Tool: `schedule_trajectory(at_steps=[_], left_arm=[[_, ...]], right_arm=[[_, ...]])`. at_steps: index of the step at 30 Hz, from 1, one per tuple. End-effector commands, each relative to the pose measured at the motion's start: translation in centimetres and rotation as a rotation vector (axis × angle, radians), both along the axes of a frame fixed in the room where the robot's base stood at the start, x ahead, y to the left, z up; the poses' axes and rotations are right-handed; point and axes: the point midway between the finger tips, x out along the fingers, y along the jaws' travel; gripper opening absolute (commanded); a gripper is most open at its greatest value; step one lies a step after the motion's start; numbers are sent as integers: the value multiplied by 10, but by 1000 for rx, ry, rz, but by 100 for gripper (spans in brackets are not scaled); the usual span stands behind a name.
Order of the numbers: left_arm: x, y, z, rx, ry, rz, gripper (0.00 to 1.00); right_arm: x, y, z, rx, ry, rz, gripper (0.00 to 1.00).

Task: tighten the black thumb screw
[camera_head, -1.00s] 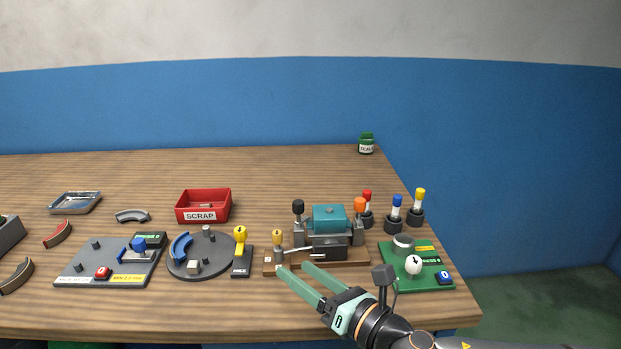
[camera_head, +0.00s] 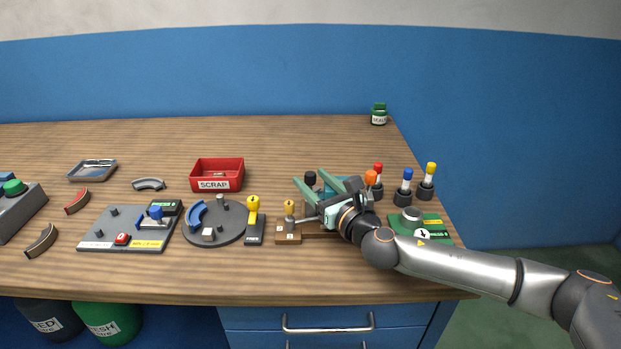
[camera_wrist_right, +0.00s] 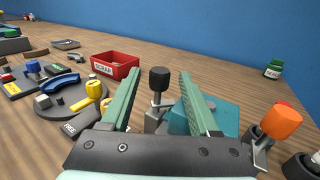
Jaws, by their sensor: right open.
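The black thumb screw (camera_wrist_right: 159,80) stands upright on the left side of the clamp fixture, its dark knob on a metal shaft. In the head view its knob (camera_head: 310,177) shows just left of my right gripper. My right gripper (camera_wrist_right: 158,75) is open, with one green finger on each side of the knob; I cannot tell whether either finger touches it. The teal block (camera_wrist_right: 215,117) of the fixture lies below the right finger. In the head view my right gripper (camera_head: 302,190) and wrist hide most of the fixture. My left gripper is not in view.
An orange knob (camera_wrist_right: 280,122) stands at the fixture's right side. The red scrap bin (camera_head: 217,174) is behind and left. A round dark plate (camera_head: 228,231) with a yellow handle (camera_head: 253,204) is to the left. Red, blue and yellow-topped posts stand at right.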

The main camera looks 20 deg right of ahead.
Motion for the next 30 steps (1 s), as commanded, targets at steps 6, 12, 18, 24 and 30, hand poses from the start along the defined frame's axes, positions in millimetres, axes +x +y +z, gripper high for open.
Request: schedule_trajectory(at_steps=[6,12,18,24,30], left_arm=[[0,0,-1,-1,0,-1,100],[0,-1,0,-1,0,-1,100],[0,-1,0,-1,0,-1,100],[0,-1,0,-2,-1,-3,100],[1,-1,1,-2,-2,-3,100]], right_arm=[[14,4,0,1,1,1,62],[15,4,0,1,1,1,62],[14,4,0,2,1,1,49],[14,4,0,2,1,1,27],[14,4,0,1,1,1,4]])
